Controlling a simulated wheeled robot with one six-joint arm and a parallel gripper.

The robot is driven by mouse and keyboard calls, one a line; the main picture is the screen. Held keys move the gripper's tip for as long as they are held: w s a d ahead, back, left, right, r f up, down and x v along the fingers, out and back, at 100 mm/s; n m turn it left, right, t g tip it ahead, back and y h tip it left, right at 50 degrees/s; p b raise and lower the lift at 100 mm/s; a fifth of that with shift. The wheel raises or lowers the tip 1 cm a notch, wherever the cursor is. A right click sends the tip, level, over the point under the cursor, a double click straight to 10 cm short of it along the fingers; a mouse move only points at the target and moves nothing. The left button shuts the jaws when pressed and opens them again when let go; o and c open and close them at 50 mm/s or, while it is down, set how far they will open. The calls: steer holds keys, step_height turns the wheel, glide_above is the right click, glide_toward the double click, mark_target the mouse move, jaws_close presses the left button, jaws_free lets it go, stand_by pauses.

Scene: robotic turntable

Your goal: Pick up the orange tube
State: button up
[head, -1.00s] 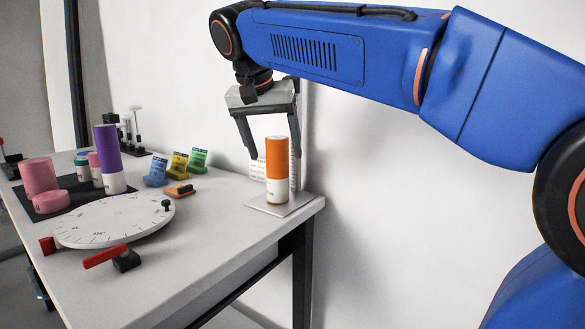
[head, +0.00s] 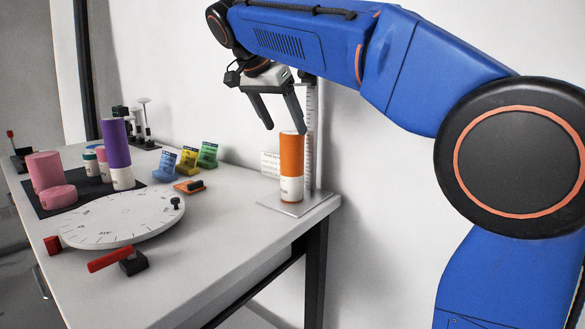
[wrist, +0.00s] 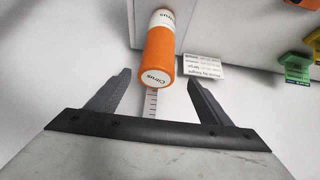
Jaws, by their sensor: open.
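The orange tube (head: 291,165) stands upright on a small metal plate (head: 303,206) at the table's right corner. It has a white band near its bottom.
A ruler post (head: 310,140) stands right behind the tube, and a printed card (head: 270,164) beside it. A white dial turntable (head: 125,218), purple tube (head: 115,143), pink cylinders (head: 45,171) and coloured holders (head: 187,161) occupy the left. The table front between turntable and plate is clear.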

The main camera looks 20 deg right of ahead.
mark_target(288, 133)
steer(key=x, duration=0.5)
steer(key=shift+s+x, duration=0.15)
steer(key=shift+x, duration=1.2)
steer(key=shift+s+x, duration=0.15)
steer(key=shift+x, duration=1.15)
steer(key=shift+f, duration=0.15)
steer(key=c, duration=1.3)
